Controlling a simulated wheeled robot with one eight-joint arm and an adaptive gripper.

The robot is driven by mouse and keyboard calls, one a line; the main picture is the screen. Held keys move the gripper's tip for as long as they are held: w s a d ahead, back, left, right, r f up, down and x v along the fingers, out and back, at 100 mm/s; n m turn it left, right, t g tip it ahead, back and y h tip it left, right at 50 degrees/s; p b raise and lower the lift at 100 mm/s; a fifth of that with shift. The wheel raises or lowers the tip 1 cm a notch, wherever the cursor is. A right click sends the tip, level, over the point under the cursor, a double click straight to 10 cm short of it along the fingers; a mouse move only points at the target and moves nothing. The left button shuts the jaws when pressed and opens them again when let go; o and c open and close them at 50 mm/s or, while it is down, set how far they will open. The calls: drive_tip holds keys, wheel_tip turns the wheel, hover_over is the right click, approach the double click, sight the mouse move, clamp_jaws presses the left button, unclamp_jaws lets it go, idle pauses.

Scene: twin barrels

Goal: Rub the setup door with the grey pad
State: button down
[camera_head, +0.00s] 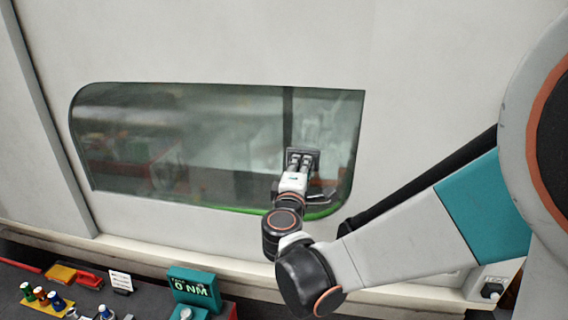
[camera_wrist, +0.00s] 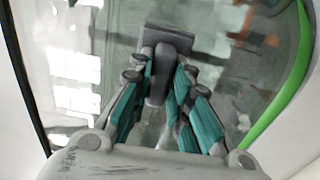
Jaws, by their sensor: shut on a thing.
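The setup door is a white panel with a long dark glass window (camera_head: 190,140); the glass also fills most of the wrist view (camera_wrist: 75,65). Pale hazy smears show on the glass. My gripper (camera_head: 300,161) is at the right part of the window. In the wrist view my gripper (camera_wrist: 160,75) is shut on the grey pad (camera_wrist: 168,38), a flat dark-grey block with a grip between the fingers. The pad (camera_head: 312,152) is at the glass in the head view; I cannot tell whether it touches. The pad's far face is hidden.
A green edge strip (camera_head: 325,212) runs along the window's lower right. Below left is a dark surface with small bottles (camera_head: 42,296), a red item (camera_head: 88,279), a white card (camera_head: 121,282) and a teal display box (camera_head: 194,287). A socket with a plug (camera_head: 491,290) is at lower right.

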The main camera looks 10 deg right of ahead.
drive_tip(key=shift+w+a+r+b, duration=0.1)
drive_tip(key=shift+w+a+b, duration=0.55)
drive_tip(key=shift+a, duration=1.6)
drive_tip(key=shift+w+a+f+b, duration=0.1)
drive_tip(key=shift+w+a+b, duration=0.15)
drive_tip(key=shift+w+a, duration=1.4)
drive_tip(key=shift+w+a+r+b, duration=0.15)
drive_tip(key=shift+a+b, duration=0.3)
drive_tip(key=shift+a, duration=2.5)
drive_tip(key=shift+r+p, duration=0.5)
drive_tip(key=shift+r, duration=0.3)
drive_tip(key=shift+s+d, duration=0.85)
drive_tip(key=shift+d, duration=1.45)
drive_tip(key=shift+s+d, duration=0.9)
drive_tip(key=shift+d, duration=1.35)
drive_tip(key=shift+s+d, duration=0.85)
drive_tip(key=shift+d, duration=1.45)
drive_tip(key=shift+s, duration=0.1)
drive_tip(key=shift+v, duration=2.95)
drive_tip(key=shift+v, duration=1.45)
